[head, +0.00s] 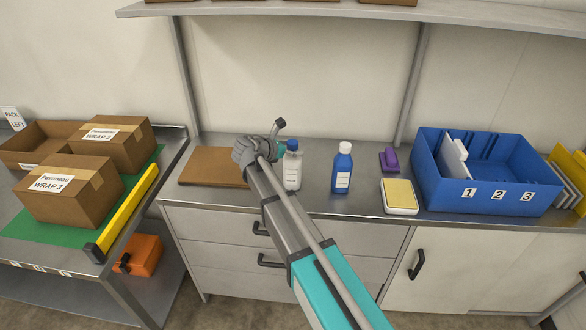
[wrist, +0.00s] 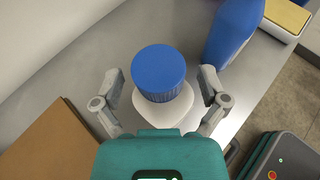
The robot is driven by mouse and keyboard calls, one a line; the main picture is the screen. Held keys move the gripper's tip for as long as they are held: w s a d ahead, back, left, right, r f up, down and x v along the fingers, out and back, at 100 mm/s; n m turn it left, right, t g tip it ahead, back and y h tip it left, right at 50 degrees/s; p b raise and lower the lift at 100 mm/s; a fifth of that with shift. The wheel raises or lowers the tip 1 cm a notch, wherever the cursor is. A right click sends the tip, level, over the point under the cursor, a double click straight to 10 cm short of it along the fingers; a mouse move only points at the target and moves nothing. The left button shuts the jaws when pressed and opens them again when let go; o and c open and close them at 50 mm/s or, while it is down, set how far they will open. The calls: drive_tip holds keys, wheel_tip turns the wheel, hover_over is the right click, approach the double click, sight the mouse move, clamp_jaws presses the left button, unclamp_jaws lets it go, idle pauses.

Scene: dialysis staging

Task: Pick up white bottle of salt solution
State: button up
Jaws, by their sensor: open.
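The white bottle (head: 292,167) with a blue cap stands upright on the counter, just right of my gripper (head: 281,140) in the head view. In the wrist view, the white bottle (wrist: 160,100) is seen from above, its blue cap facing the camera. My gripper (wrist: 161,98) is open there, with one finger on each side of the bottle. I see gaps between the fingers and the cap. Whether the fingers touch the bottle's body is not clear. The lower part of the bottle is hidden in the wrist view.
A blue bottle (head: 342,169) with a white cap stands close on the right. A brown board (head: 212,167) lies left. Further right are a purple item (head: 389,160), a yellow-topped white box (head: 399,196) and a blue numbered bin (head: 432,178). A shelf (head: 480,15) hangs above.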

sight(292, 142)
clamp_jaws()
idle(0.3)
drive_tip(key=shift+r, duration=0.15)
wheel_tip(292, 142, up, 3)
drive_tip(key=p, duration=0.3)
drive_tip(key=s+d+r+p, duration=0.1)
drive_tip(key=s+r+p, duration=0.8)
drive_tip(key=s, duration=0.4)
drive_tip(key=shift+s+d+r+p, duration=0.35)
drive_tip(key=shift+s+d+p, duration=0.05)
drive_tip(key=shift+p, duration=0.15)
